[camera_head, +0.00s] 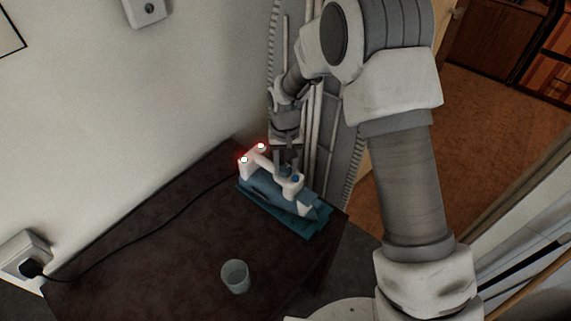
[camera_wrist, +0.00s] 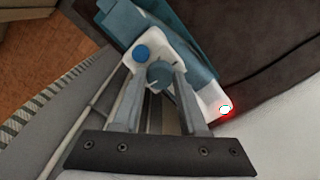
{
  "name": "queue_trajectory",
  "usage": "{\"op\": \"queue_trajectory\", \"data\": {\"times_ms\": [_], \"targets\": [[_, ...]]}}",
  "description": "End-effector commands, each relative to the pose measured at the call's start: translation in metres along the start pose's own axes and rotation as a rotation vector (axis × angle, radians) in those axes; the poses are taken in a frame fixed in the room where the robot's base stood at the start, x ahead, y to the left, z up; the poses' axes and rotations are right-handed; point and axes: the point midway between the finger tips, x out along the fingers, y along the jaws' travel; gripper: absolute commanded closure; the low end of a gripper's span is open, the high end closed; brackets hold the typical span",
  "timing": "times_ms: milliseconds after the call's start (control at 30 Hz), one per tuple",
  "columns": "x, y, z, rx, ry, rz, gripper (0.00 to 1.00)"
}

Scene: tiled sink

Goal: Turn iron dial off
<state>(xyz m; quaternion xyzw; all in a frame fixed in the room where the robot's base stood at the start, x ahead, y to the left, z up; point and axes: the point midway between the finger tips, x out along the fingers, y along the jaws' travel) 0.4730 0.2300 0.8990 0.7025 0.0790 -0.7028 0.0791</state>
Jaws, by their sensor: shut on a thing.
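The iron (camera_head: 263,190), white and teal, sits on a dark table with its lights glowing white-red at its left end. My gripper (camera_head: 287,168) reaches down onto it from above and behind. In the wrist view my gripper (camera_wrist: 157,80) has one finger on each side of the round grey-blue iron dial (camera_wrist: 160,74) and is shut on it. A pale mark shows on the dial, and its lower part is close to the fingers. A blue round button (camera_wrist: 141,52) lies beside the dial. One glowing light (camera_wrist: 225,110) shows on the iron's white end.
The dark table (camera_head: 150,255) has a clear glass (camera_head: 235,276) in front of the iron. A black cord runs from the iron to a plug in the wall socket (camera_head: 27,255). A grey ironing board (camera_head: 345,150) stands upright just behind the iron. The table's left part is mostly bare.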

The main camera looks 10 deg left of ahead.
Motion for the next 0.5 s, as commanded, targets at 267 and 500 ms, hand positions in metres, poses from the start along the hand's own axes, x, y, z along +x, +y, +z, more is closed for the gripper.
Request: {"op": "queue_trajectory", "data": {"times_ms": [267, 500], "targets": [[0.0001, 0.0003, -0.0007, -0.118, 0.002, -0.001, 1.00], [0.0001, 0.0005, -0.0008, -0.321, 0.002, -0.001, 1.00]]}}
